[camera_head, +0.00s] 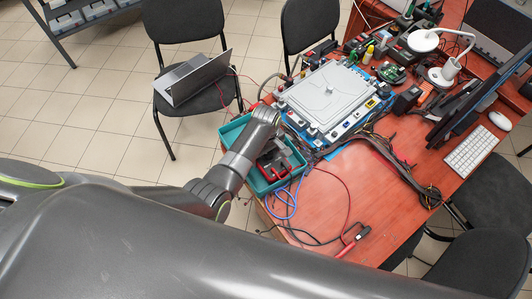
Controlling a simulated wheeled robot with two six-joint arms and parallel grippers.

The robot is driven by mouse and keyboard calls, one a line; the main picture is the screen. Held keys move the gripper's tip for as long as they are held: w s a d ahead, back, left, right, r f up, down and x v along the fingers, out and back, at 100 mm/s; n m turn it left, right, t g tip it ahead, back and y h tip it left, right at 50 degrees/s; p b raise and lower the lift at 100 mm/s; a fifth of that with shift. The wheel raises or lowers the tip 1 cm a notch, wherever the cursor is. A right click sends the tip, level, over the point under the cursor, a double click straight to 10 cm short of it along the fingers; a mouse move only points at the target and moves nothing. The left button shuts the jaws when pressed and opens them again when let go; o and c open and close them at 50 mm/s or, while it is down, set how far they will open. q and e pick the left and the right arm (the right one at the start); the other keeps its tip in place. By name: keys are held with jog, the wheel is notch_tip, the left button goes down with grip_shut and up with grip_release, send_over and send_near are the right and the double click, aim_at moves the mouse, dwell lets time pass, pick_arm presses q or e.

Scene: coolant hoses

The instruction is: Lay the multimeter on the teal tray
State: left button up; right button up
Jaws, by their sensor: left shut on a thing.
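The teal tray (262,186) stands at the left edge of the red-brown table, partly covered by my left arm. My left gripper (276,164) points down over the inside of the tray. It is shut on a small dark thing with red edges, which I take to be the multimeter (279,172). The multimeter is mostly hidden by the gripper, and I cannot tell whether it touches the tray floor. My right gripper is not in view.
A white-topped device in a blue frame (327,94) stands just behind and right of the tray. A blue cable (288,206) and red and black leads lie near the tray's front. A keyboard (470,150) and monitor are at right. The front middle of the table is mostly clear.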

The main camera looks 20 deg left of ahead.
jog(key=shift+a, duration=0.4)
pick_arm(q)
jog(key=shift+f, duration=0.1)
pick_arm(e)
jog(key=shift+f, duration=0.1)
pick_arm(q)
jog(key=o, duration=1.3)
jog(key=shift+r, duration=0.5)
notch_tip(320, 180, up, 11)
jog(key=shift+r, duration=0.1)
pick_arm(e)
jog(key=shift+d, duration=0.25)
